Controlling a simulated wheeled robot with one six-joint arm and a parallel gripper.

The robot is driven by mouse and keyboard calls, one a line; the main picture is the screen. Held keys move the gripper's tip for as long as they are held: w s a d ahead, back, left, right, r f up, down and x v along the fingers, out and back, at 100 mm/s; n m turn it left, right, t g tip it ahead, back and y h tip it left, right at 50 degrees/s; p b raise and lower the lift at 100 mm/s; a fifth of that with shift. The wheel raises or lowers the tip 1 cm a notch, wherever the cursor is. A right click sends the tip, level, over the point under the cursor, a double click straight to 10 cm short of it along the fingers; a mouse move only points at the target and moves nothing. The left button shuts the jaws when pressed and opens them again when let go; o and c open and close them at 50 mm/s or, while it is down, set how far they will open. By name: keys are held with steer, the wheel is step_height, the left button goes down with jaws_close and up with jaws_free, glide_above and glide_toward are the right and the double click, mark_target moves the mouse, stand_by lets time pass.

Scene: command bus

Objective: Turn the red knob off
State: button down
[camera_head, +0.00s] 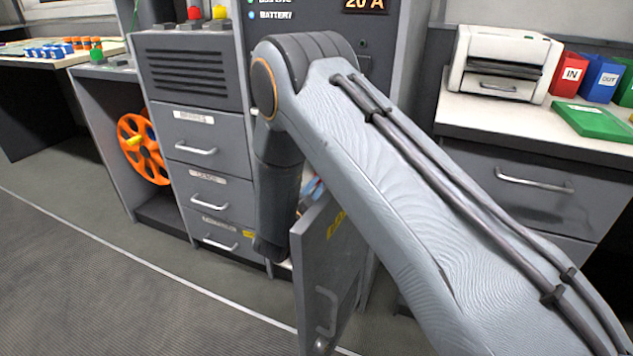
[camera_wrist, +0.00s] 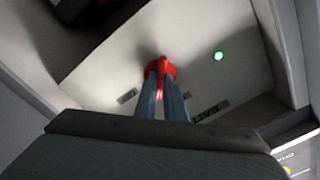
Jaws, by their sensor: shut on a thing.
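The red knob (camera_wrist: 166,67) is on a pale panel (camera_wrist: 112,73) in the wrist view. My gripper (camera_wrist: 160,78) is shut on the knob, with its two blue-grey fingers reaching up to it and covering part of it. In the head view my arm reaches down behind an open grey cabinet door (camera_head: 330,262), and the gripper end and the knob are hidden there. The knob's exact turn angle cannot be told.
A green light (camera_wrist: 219,56) glows on the panel right of the knob. Small dark labels sit on both sides below it. Drawers (camera_head: 207,145) stand left of my arm. A counter with a printer (camera_head: 503,62) stands at the right. Open floor lies at the left.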

steer(key=m+p, duration=0.2)
steer(key=m, duration=0.2)
steer(key=shift+m, duration=0.3)
steer(key=shift+m+p, duration=0.75)
steer(key=shift+m, duration=1.45)
steer(key=c, duration=1.8)
jaws_free()
steer(key=shift+c, duration=0.2)
steer(key=shift+s, duration=0.1)
steer(key=p+v, duration=0.1)
steer(key=v, duration=0.6)
steer(key=shift+s+a+p, duration=0.15)
steer(key=shift+s+p, duration=0.1)
steer(key=shift+p, duration=0.1)
